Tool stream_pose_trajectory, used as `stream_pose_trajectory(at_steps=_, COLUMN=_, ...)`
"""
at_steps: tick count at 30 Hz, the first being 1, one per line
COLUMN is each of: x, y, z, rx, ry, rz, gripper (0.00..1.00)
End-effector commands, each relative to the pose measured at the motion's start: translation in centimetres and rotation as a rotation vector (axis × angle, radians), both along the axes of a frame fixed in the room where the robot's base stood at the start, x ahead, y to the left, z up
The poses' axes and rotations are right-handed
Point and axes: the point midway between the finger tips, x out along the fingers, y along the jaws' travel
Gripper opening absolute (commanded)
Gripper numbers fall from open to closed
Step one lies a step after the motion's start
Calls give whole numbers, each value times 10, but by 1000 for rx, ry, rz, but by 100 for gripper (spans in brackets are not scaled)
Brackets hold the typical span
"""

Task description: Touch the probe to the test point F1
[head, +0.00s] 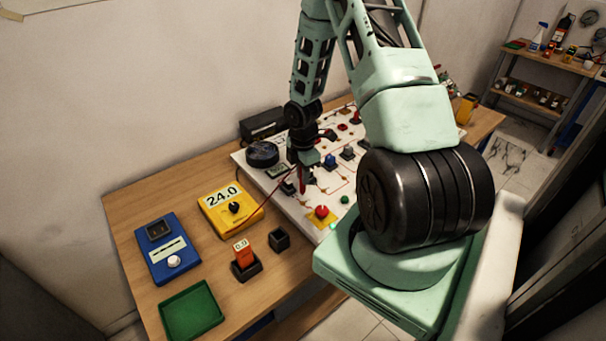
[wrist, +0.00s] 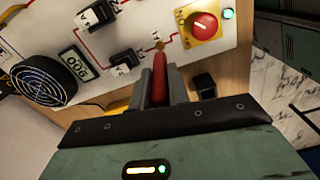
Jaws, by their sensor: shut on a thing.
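My gripper (wrist: 161,88) is shut on a red probe (wrist: 160,76), which points away from the wrist toward the white panel (wrist: 190,65). In the head view my gripper (head: 304,160) hangs over the panel (head: 291,204) with the probe (head: 302,182) pointing down. A small brass test point (wrist: 159,46) on a red line lies just beyond the probe tip in the wrist view. I cannot tell whether they touch. A small label beside it is too small to read, so I cannot confirm it is F1.
A yellow meter (head: 229,208) reads 24.0, with a red lead running toward the probe. A red knob on a yellow plate (wrist: 205,26), black switches (wrist: 124,61), a small display (wrist: 77,64) and a round black fan (wrist: 42,80) crowd the panel. A green tray (head: 191,310) stands front left.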

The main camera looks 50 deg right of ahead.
Motion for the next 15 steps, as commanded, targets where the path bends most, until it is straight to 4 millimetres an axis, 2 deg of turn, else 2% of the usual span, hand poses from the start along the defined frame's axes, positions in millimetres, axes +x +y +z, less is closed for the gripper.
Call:
stream_pose_trajectory(at_steps=1, x=0, y=0, z=10, rx=0, ry=0, rz=0, gripper=0)
stream_pose_trajectory(at_steps=15, x=0, y=0, z=53, rx=0, ry=0, rz=0, gripper=0)
